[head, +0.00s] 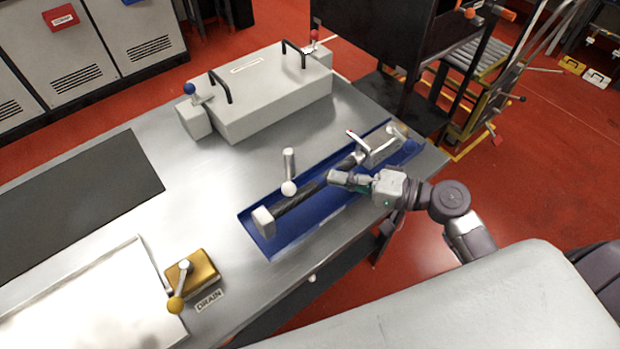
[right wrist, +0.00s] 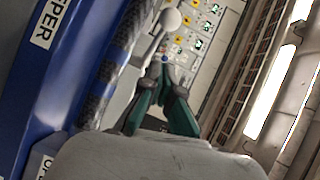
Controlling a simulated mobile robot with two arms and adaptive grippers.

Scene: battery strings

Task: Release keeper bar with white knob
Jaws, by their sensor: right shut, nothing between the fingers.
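The white knob (head: 289,188) is on the end of a grey lever (head: 288,165) beside the blue tray's far edge in the head view. In the right wrist view a white knob (right wrist: 170,18) on a grey stem shows just past my fingertips. A dark braided bar (head: 300,193) runs along the blue tray (head: 305,232); it also shows in the right wrist view (right wrist: 107,75). My right gripper (head: 335,178) is shut and empty, over the tray to the right of the knob and apart from it. In the right wrist view its green-padded fingers (right wrist: 163,85) are together. My left gripper is not in view.
A grey box (head: 265,95) with black handles, a blue-knobbed lever (head: 190,88) and a red-tipped lever stands at the back. A gold block (head: 190,275) with a yellow-knobbed lever sits front left. Bare metal table lies left of the tray.

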